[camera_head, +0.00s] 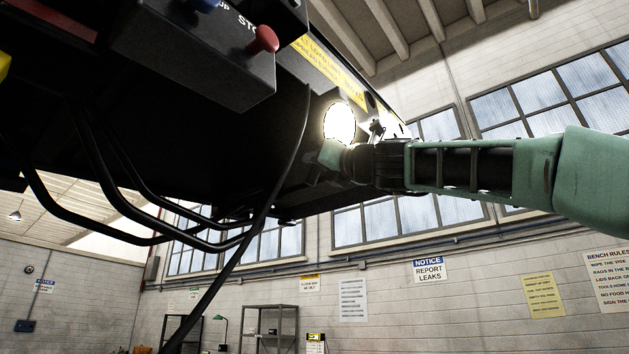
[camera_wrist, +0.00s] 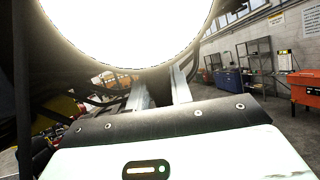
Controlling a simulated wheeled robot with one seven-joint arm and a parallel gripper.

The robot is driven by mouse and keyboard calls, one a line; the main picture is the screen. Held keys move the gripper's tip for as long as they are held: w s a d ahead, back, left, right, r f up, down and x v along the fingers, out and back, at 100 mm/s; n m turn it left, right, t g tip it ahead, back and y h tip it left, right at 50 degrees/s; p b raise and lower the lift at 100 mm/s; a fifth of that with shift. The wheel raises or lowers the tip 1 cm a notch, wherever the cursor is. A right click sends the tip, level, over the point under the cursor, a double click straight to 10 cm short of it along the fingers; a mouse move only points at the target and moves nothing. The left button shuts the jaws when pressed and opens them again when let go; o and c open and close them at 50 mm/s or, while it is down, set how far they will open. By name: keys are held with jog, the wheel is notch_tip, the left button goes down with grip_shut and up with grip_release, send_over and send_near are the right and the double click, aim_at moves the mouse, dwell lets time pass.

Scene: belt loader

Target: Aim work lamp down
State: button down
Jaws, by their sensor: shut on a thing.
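The work lamp (camera_head: 339,123) is lit and shows as a glaring white disc beside the dark underside of the belt loader (camera_head: 200,120). Its bright face turns toward the head camera. My gripper (camera_head: 333,153) reaches in from the right and is shut at the lamp, just below the lit face. In the wrist view the lamp's glowing round face (camera_wrist: 125,25) fills the top, close to the camera. My gripper's fingers (camera_wrist: 160,92) run up beneath it. Their tips and the exact grip point are hidden behind the glare.
A control box (camera_head: 205,50) with a red button (camera_head: 263,39) hangs at upper left. A black cable (camera_head: 270,200) and bent black tubes (camera_head: 110,200) hang below the loader. Metal shelves (camera_head: 268,328) and a blue cabinet (camera_wrist: 229,84) stand farther off. Open air lies below my arm.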

jog(key=shift+w+a+r+m+t+y+b, duration=0.3)
jog(key=shift+w+a+r+t+y+b, duration=0.15)
jog(key=shift+a+t+b, duration=0.1)
jog(key=c, duration=1.3)
grip_release()
jog(key=shift+s+d+f+b, duration=0.25)
jog(key=shift+f+b, duration=0.15)
jog(key=shift+b, duration=0.15)
jog(key=b+v, duration=1.2)
jog(key=v, duration=0.4)
jog(key=shift+s+b, duration=0.3)
jog(key=shift+r, duration=0.1)
